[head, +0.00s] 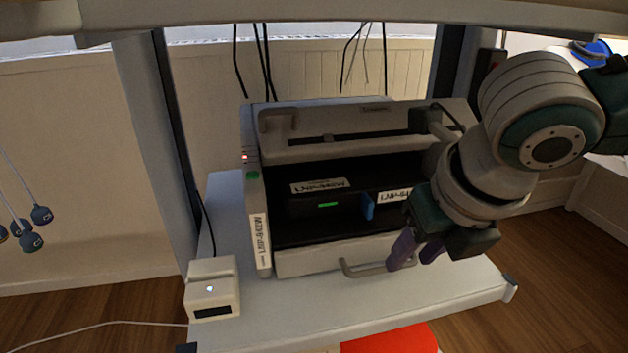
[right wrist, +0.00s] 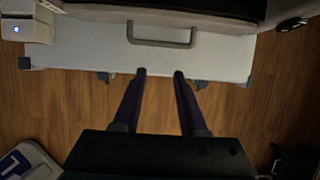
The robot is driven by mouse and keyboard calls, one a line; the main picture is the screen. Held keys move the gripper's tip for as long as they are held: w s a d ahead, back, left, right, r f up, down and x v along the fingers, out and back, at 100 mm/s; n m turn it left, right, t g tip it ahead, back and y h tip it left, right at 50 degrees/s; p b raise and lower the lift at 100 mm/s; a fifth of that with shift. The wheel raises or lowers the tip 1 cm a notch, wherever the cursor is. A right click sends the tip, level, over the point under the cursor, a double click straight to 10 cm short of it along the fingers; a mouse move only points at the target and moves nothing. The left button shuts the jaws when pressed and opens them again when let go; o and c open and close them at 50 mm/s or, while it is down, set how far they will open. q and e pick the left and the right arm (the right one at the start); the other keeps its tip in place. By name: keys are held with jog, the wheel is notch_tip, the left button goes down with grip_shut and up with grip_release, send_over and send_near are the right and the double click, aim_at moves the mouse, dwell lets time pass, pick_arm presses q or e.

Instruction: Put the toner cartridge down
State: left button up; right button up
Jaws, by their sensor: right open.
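A grey printer (head: 300,263) stands on a white shelf with its front bay open. Inside the dark bay is a black unit (head: 300,207) with a white label, a green strip and a blue tab; it looks like the toner cartridge, but I cannot tell for sure. My right gripper (head: 411,256) is open, with its purple fingers pointing down in front of the printer's right side, near the grey front handle (head: 360,270). In the right wrist view the gripper (right wrist: 160,72) has nothing between its fingers, and the handle (right wrist: 162,44) lies beyond the fingertips. My left gripper is not in view.
The white shelf (head: 460,290) has a bare strip in front of the printer. A small white device (head: 212,290) stands at its left front corner. A red-orange object (head: 395,340) lies below the shelf edge. A grey post (head: 150,150) rises at left; cables hang behind.

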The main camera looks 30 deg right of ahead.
jog(key=s+a+m+y, duration=0.2)
jog(key=s+a+m, duration=0.1)
jog(key=a+m, duration=0.35)
jog(key=s+a+m+y, duration=0.1)
jog(key=s+a+m, duration=0.2)
jog(key=a+m, duration=0.3)
jog(key=s+d+m, duration=0.2)
jog(key=s+m, duration=0.3)
jog(key=m, duration=0.4)
jog(key=s+d+m+h, duration=0.1)
jog(key=s+d+m, duration=0.2)
jog(key=m, duration=0.7)
jog(key=shift+s+d+f+g+h, duration=0.15)
jog(key=shift+s+f+g+h, duration=0.25)
jog(key=shift+s, duration=0.45)
